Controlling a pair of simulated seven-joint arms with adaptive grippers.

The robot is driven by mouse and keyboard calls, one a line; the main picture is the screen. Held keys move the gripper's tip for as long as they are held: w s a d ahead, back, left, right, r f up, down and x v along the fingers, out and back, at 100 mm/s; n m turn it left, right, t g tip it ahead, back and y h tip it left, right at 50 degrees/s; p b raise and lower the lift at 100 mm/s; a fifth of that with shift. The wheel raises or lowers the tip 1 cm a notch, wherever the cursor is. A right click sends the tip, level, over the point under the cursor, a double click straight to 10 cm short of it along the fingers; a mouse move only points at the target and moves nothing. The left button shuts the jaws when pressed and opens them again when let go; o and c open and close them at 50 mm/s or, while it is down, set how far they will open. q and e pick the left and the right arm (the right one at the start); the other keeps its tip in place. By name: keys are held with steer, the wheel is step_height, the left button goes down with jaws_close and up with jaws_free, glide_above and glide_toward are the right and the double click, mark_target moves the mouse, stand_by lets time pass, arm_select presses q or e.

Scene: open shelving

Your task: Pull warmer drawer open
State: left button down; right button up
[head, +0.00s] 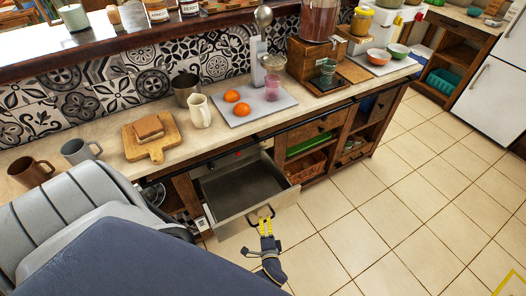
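The warmer drawer (236,193) is pulled out from the counter front. Its grey metal inside is bare, and its dark arched handle (251,221) is on the front panel. The two fingers are close together with a narrow gap. I cannot tell whether they are closed on the handle bar or only against it. My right gripper is not in view.
Right of the drawer is an open shelf with a wicker basket (307,168). The tiled floor (400,215) at right is clear.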

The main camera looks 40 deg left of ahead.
arm_select(q)
steer(key=shift+w+d, duration=0.15)
steer(key=shift+d, duration=0.05)
steer(key=c, duration=1.5)
jaws_free()
steer(key=shift+a, duration=0.15)
steer(key=v, duration=1.2)
steer(key=s+a+f+g+h, duration=0.25)
steer(key=s+f, duration=0.35)
steer(key=f, duration=0.4)
steer(key=s+a+f+g+h, duration=0.15)
steer(key=s+f+g, duration=0.35)
steer(key=f, duration=0.5)
steer(key=s+f+n+g+h, duration=0.1)
steer(key=s+f+n+h, duration=0.1)
steer(key=s+f, duration=0.3)
steer(key=s+a+f+n+g+h, duration=0.1)
steer(key=s+f, duration=0.5)
steer(key=s, duration=0.7)
steer(key=n+g+h, duration=0.1)
steer(key=n+h, duration=0.1)
steer(key=h, duration=0.1)
steer(key=shift+s+a+h, duration=0.2)
steer(key=shift+a+h, duration=0.1)
steer(key=shift+h, duration=0.1)
